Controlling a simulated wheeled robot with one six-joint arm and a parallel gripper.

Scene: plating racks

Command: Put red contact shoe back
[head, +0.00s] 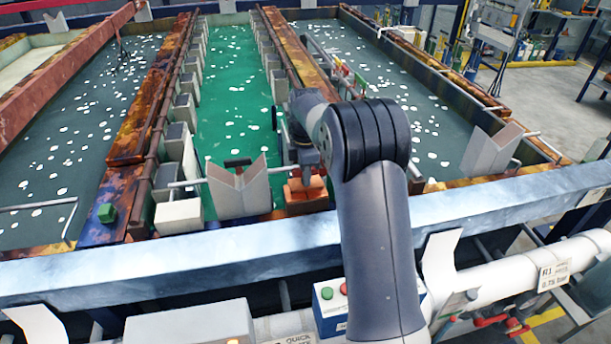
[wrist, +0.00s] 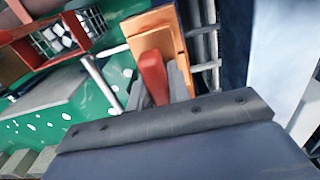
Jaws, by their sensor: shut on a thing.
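The red contact shoe (wrist: 152,76) shows in the wrist view as a red bar between the grey fingers of my gripper (wrist: 158,86). My gripper is shut on it. An orange-copper block (wrist: 150,32) lies just beyond the shoe; I cannot tell whether they touch. In the head view my gripper (head: 306,168) points down over the orange-copper block (head: 306,197) at the near end of the rusty beam right of the green tank. The shoe is mostly hidden there by my gripper and arm.
A green block (head: 107,212) sits on a blue support at the left. A pale V-shaped holder (head: 240,190) stands just left of my gripper, and another (head: 492,150) stands at the right. A long grey rail (head: 190,253) crosses in front. Green liquid (head: 235,95) fills the middle tank.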

